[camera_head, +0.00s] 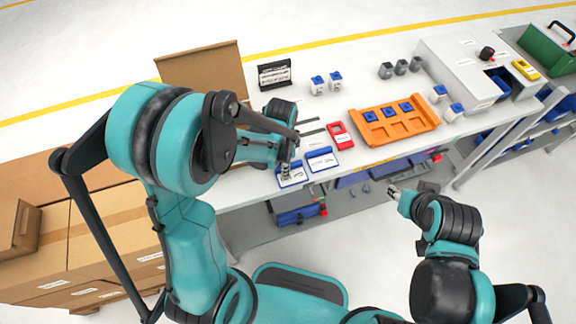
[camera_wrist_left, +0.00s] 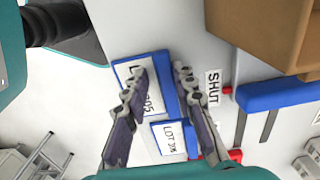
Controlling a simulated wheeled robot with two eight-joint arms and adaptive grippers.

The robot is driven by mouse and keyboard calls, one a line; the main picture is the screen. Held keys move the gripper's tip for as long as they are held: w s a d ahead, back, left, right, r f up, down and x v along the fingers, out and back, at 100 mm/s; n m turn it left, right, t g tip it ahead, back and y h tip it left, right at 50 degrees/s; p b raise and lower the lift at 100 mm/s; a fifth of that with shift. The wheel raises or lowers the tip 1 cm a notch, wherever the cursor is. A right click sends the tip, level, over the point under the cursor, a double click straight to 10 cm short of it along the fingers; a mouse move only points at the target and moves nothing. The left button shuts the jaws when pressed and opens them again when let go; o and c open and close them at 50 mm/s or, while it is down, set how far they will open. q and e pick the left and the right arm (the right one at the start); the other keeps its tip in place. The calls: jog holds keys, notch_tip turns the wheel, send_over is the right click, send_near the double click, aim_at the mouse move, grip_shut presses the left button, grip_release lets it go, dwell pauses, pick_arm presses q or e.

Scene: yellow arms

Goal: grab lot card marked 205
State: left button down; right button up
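The lot card marked 205 (camera_wrist_left: 152,80) is a blue card with a white label, flat on the pale bench in the left wrist view. The left finger covers part of its print. My left gripper (camera_wrist_left: 162,72) is open over this card, one finger on each side of its middle; I cannot tell if they touch it. In the head view my left gripper (camera_head: 285,170) is over the left blue-and-white card (camera_head: 293,180). A second lot card (camera_wrist_left: 170,138) lies beside it, also seen in the head view (camera_head: 322,160). My right gripper (camera_head: 392,191) is in front of the bench, away from the cards.
A red device (camera_head: 341,136) and an orange tray (camera_head: 376,134) with blue pieces are right of the cards. A cardboard box (camera_head: 203,78) stands at the back left. A SHUT label (camera_wrist_left: 213,88) is near the right finger. The bench's front edge is close to the cards.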

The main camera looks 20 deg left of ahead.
pick_arm(q)
jog(key=shift+s+f, duration=0.15)
jog(key=shift+s, duration=0.1)
dwell(0.4)
